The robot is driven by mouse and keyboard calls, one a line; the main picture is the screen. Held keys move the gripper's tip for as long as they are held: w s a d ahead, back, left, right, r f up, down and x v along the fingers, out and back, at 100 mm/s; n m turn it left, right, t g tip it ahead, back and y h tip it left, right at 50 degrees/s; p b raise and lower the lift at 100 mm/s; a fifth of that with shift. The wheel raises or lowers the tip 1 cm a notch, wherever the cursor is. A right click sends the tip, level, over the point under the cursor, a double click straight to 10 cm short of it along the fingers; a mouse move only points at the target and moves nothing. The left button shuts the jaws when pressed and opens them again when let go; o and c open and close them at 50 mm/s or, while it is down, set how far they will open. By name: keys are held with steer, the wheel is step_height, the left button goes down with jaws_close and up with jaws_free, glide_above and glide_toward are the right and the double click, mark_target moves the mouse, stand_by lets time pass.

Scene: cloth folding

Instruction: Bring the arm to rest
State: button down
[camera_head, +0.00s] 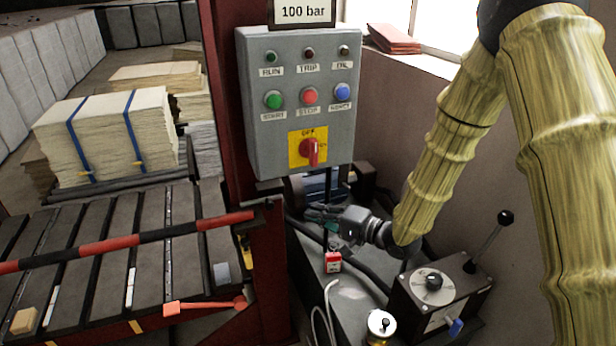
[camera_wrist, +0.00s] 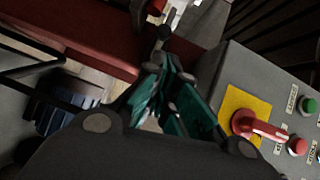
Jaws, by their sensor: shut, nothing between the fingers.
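My gripper (camera_head: 318,214) is in front of the machinery just below the grey control box (camera_head: 262,150), to the left of my yellow-sleeved arm. Its teal fingers (camera_wrist: 165,60) are shut and hold nothing. The box carries a red rotary switch (camera_head: 311,152) on a yellow plate, which also shows in the wrist view (camera_wrist: 254,127), right of the fingers and apart from them. A red padlock-like tag (camera_head: 333,262) hangs below my gripper in the head view.
A black valve block (camera_head: 436,299) with an upright lever stands below my arm. A brass-and-white canister (camera_head: 380,326) is at the bottom edge. A red beam (camera_wrist: 95,42) crosses the wrist view. Strapped cloth-like stacks (camera_head: 105,135) lie left, beyond a red-black bar (camera_head: 130,240).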

steer(key=s+d+f+g+h, duration=0.1)
steer(key=s+d+f+h, duration=0.15)
steer(key=s+f, duration=0.4)
steer(key=s+d+f+n+g+h, duration=0.1)
steer(key=s+d+f+h, duration=0.15)
steer(key=f, duration=0.75)
steer(key=s+d+f+g+h, duration=0.1)
steer(key=s+d+f+h, duration=0.15)
steer(key=s+f, duration=0.45)
steer(key=s+d+f+n+g+h, duration=0.1)
steer(key=s+f, duration=0.3)
steer(key=s, duration=0.4)
steer(key=s+d+f+n+g+h, duration=0.2)
steer(key=s+d+f+g, duration=0.2)
steer(key=s, duration=0.5)
steer(key=s+d+f+n+g+h, duration=0.1)
steer(key=s+d+f+g+h, duration=0.1)
steer(key=s+f, duration=0.3)
steer(key=s, duration=0.4)
steer(key=shift+s+d+n+h, duration=0.15)
steer(key=shift+d+n+h, duration=0.2)
steer(key=shift+d+n, duration=0.05)
steer(key=shift+f, duration=0.1)
